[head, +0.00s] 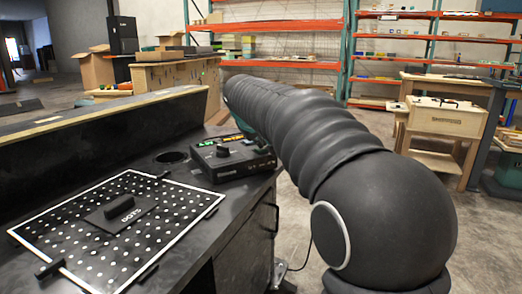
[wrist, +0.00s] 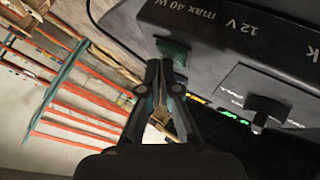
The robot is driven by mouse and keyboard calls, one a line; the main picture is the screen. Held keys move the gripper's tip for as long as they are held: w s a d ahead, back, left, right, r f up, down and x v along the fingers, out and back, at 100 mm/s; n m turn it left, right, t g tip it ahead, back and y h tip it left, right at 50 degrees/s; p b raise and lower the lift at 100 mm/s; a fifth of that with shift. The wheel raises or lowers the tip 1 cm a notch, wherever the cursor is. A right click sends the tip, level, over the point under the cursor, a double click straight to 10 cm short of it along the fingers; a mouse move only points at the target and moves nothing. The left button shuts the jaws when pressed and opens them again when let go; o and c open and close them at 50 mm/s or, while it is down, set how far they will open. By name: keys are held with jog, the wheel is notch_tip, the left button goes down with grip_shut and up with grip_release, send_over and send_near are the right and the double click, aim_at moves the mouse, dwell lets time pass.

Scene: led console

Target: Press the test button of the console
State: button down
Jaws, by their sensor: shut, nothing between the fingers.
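The console (head: 232,158) is a dark box with a black knob on top, on the right part of the workbench. In the wrist view the console (wrist: 240,55) fills the upper right, with its printed "12 V max 40 W" face, the knob (wrist: 265,110) and green lit marks. A dark green square piece (wrist: 173,49) shows at the console's edge, right by my fingertips; I cannot tell if it is the test button. My gripper (wrist: 166,64) is shut and empty, its tips at or very near this piece; contact is unclear. In the head view my arm hides the gripper.
A perforated black plate (head: 60,217) with a white border and a handled block (head: 120,210) lie on the bench left of the console. A round hole (head: 172,157) is in the bench top (head: 205,205). Shelves (head: 290,63) and a wooden cabinet stand farther back.

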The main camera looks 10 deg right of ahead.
jog(key=shift+f, duration=0.3)
dwell(0.4)
jog(key=shift+r, duration=0.15)
jog(key=shift+r+p, duration=0.6)
jog(key=shift+r, duration=0.15)
jog(key=shift+r+p, duration=2)
jog(key=shift+r, duration=0.55)
jog(key=s+d+f+m+g+y, duration=0.1)
jog(key=s+f, duration=0.2)
jog(key=s, duration=0.7)
jog(key=s+d+f+m+g+y, duration=0.1)
jog(key=s+f, duration=0.1)
jog(key=s, duration=0.7)
jog(key=s+f+m+y, duration=0.1)
jog(key=s+f, duration=0.6)
jog(key=s, duration=0.3)
jog(key=s+a+f+m, duration=0.1)
jog(key=s+f, duration=0.6)
jog(key=s, duration=0.4)
jog(key=shift+a+g+y, duration=0.3)
jog(key=shift+g+y, duration=0.1)
